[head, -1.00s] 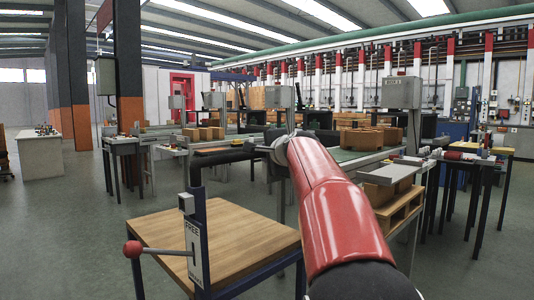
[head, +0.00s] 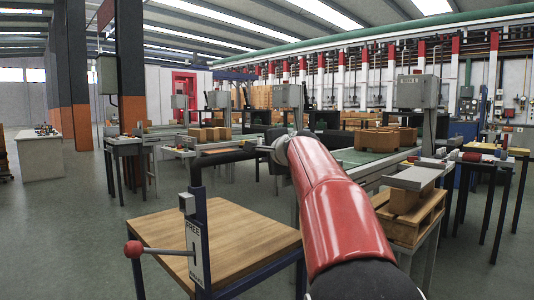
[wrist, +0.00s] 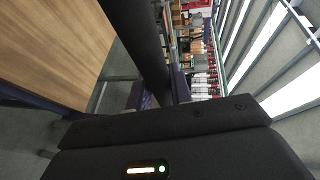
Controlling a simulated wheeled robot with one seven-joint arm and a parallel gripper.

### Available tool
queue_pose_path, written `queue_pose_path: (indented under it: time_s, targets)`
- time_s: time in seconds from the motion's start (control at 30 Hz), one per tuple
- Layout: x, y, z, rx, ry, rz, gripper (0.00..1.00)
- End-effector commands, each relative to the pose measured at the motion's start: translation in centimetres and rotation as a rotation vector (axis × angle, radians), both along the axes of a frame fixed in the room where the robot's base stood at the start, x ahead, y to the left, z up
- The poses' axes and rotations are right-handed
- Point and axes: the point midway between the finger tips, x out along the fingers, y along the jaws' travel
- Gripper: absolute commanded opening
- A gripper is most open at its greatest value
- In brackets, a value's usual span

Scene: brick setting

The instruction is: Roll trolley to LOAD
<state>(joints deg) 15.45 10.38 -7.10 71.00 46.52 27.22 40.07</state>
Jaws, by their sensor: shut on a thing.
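The trolley (head: 215,235) stands in front of me, with a wooden top, blue frame posts and a black handle bar (head: 222,157). A lever with a red knob (head: 133,249) sits at its near left corner, beside a plate (head: 194,252) reading FREE at the top; its lower word is too small to read. In the wrist view, my gripper (wrist: 160,93) is shut on the black handle bar (wrist: 135,40), with the wooden top to the left. In the head view my red arm partly hides the grip and the trolley's right side. No LOAD marking is legible.
A wooden pallet (head: 408,218) with a brown block on it stands close to the right, partly behind my arm. Dark-legged tables (head: 490,163) are farther right. A worktable (head: 130,146) stands ahead left. Open grey floor (head: 65,230) lies left of the trolley.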

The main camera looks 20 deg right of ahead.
Motion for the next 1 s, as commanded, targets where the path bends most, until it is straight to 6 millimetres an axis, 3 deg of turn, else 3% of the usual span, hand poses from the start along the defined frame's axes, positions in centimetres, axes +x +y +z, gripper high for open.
queue_pose_path:
  time_s: [0.03,0.07,0.23,0.57,1.0]
  targets:
    - [0.1,0.1,0.3,0.0,-0.008,-0.002,0.0]
    - [0.1,0.1,0.3,0.0,-0.008,-0.002,0.23]
    - [0.1,0.1,0.3,0.0,-0.007,0.0,0.43]
    - [-0.5,0.1,0.3,0.0,-0.006,-0.001,0.43]
    - [-6.9,0.4,1.4,-0.001,-0.007,-0.001,0.43]
